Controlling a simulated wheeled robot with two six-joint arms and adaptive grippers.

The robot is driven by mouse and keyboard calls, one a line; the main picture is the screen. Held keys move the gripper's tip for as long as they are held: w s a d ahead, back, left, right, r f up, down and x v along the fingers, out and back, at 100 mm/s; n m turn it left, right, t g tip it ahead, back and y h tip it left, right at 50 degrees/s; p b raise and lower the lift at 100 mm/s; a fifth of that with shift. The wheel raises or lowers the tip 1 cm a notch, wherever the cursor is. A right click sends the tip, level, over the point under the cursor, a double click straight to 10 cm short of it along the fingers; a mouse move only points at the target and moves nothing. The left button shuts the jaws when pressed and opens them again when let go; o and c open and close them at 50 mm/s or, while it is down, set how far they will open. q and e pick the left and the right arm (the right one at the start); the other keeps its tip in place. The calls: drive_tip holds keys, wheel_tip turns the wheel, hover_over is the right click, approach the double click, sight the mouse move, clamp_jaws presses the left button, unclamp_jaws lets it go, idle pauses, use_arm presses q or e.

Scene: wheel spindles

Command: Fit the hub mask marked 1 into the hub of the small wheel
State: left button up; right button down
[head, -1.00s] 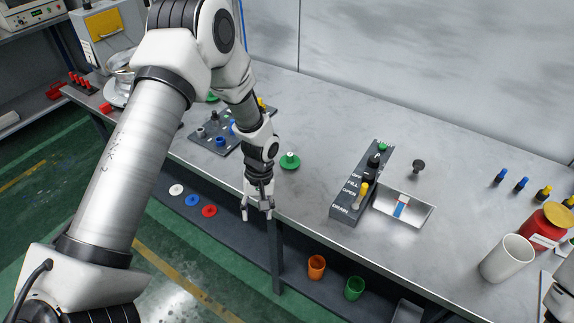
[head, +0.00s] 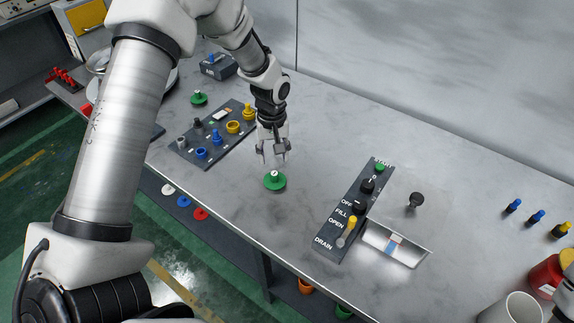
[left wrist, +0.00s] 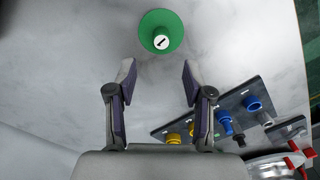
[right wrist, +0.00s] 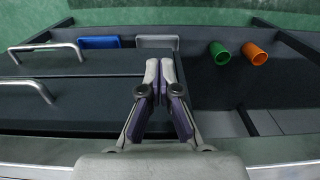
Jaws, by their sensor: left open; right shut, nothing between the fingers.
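The hub mask marked 1 (head: 275,182) is a green disc with a raised knob and a white top. It stands on the grey table, and the mark 1 is legible in the left wrist view (left wrist: 161,22). My left gripper (head: 273,158) is open and empty, just above and behind the mask; in the left wrist view the mask lies beyond the fingertips (left wrist: 158,70). My right gripper (right wrist: 166,65) is shut and empty, in front of the drawers. I cannot make out the small wheel for certain; a silver round object at the far left is partly hidden by my left arm.
A second green knobbed disc (head: 199,98) stands farther back left. A dark board (head: 180,150) with blue and yellow parts lies left of the gripper. A labelled control panel (head: 335,230) and metal tray (head: 415,252) are to the right. The table between is clear.

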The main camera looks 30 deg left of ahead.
sight(274, 173)
use_arm(q)
drive_tip(key=shift+w+f, duration=0.35)
drive_tip(key=shift+f, duration=0.05)
drive_tip(key=shift+s+d+f+p, duration=0.2)
drive_tip(key=shift+s+f+p, duration=0.85)
drive_tip(key=shift+s, duration=0.2)
drive_tip(key=f, duration=0.2)
drive_tip(key=w+f, duration=0.1)
drive_tip(key=f, duration=0.1)
drive_tip(key=shift+w+d+f+p, duration=0.1)
drive_tip(key=shift+w+f+p, duration=0.1)
drive_tip(key=shift+p, duration=0.15)
drive_tip(key=shift+s+r, duration=0.1)
drive_tip(key=shift+s, duration=0.1)
drive_tip(key=shift+s+r, duration=0.15)
drive_tip(key=c, duration=0.5)
drive_tip(key=shift+s, duration=0.1)
clamp_jaws()
use_arm(e)
drive_tip(key=r, duration=0.1)
drive_tip(key=s+r, duration=0.1)
drive_tip(key=r, duration=0.1)
drive_tip(key=shift+r, duration=0.1)
